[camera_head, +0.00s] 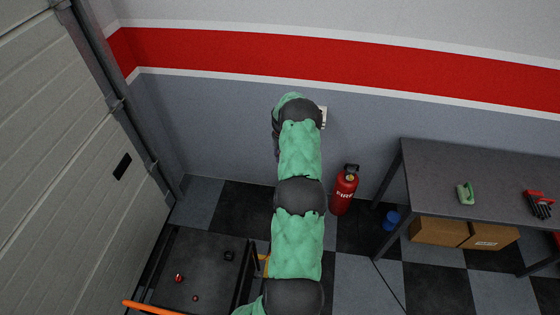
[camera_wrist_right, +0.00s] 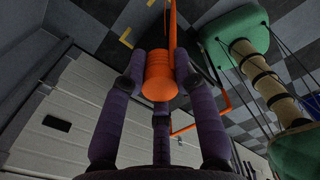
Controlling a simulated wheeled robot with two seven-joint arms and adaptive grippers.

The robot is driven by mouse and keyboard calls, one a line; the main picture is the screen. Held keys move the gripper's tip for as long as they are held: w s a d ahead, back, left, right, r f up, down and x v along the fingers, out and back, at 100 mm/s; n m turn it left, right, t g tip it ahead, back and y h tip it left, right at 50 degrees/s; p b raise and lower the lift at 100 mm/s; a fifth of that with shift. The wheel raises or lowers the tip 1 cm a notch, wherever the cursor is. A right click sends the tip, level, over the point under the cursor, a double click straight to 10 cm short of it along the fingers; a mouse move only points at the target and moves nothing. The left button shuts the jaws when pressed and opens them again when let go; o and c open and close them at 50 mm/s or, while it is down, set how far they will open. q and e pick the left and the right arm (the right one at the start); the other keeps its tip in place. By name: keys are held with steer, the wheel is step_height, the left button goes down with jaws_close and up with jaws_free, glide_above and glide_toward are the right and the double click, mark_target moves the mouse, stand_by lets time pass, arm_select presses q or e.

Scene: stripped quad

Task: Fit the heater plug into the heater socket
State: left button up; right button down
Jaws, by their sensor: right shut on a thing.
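The heater plug (camera_wrist_right: 158,77) is an orange, ribbed cylinder in the right wrist view, with an orange cable running from it toward the top edge. My right gripper (camera_wrist_right: 160,62) is shut on it, one dark finger on each side. In the head view, my green-sleeved arm reaches up to the wall and hides the gripper and plug. A small white fitting (camera_head: 323,116) on the grey wall shows just right of the arm's end. It may be the heater socket, but it is mostly hidden. I cannot tell whether the plug touches it. My left gripper is in neither view.
A red fire extinguisher (camera_head: 344,190) stands by the wall right of my arm. A dark workbench (camera_head: 440,158) stands at the right, with cardboard boxes (camera_head: 450,232) beneath it. A dark cart (camera_head: 205,252) with an orange handle is at lower left, beside the shutter door (camera_head: 70,160).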

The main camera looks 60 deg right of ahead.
arm_select(q)
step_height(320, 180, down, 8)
steer(key=b, duration=0.7)
steer(key=shift+b, duration=0.3)
arm_select(e)
steer(key=d, duration=1.2)
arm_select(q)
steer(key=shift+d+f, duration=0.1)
arm_select(e)
steer(key=shift+r, duration=0.1)
